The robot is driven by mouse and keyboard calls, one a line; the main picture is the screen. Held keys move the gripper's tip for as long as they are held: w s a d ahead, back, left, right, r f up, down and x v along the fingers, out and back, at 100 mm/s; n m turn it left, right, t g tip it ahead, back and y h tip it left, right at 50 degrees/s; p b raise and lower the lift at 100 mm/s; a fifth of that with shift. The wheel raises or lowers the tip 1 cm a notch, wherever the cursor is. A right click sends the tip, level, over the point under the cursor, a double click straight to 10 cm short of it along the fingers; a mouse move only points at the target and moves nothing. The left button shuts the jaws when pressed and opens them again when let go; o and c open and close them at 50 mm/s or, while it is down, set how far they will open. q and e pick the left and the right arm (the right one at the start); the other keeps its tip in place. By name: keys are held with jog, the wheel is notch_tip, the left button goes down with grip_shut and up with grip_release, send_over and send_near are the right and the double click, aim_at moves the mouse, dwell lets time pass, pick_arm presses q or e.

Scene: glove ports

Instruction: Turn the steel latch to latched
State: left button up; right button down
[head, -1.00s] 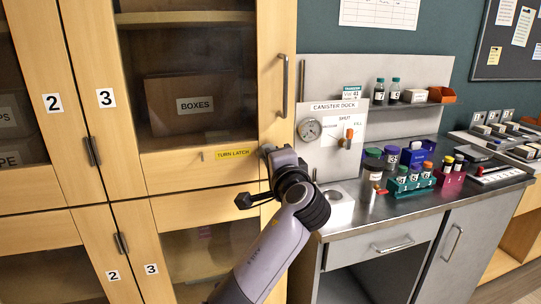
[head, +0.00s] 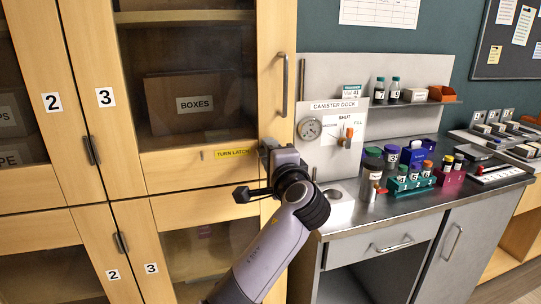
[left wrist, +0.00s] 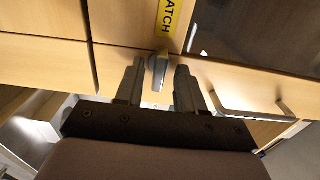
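The steel latch (left wrist: 158,72) shows in the left wrist view as a small grey lever on the wooden cabinet front, at the end of the yellow latch label (left wrist: 171,20). My left gripper (left wrist: 159,70) is open, with one finger on each side of the latch. Gaps show between the lever and both fingers. In the head view my left gripper (head: 268,150) is at the cabinet edge, just right of the yellow label (head: 232,153). It hides most or all of the latch there. My right gripper is not in view.
The glazed cabinet door (head: 190,100) has a vertical bar handle (head: 285,85) above my gripper. To the right stands a steel counter (head: 385,215) with a canister dock panel (head: 333,140), jars and a green vial rack (head: 408,187).

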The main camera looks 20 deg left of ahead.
pick_arm(q)
jog(key=b+v, duration=0.1)
jog(key=v, duration=0.6)
jog(key=shift+b, duration=0.35)
jog(key=shift+s+d, duration=0.15)
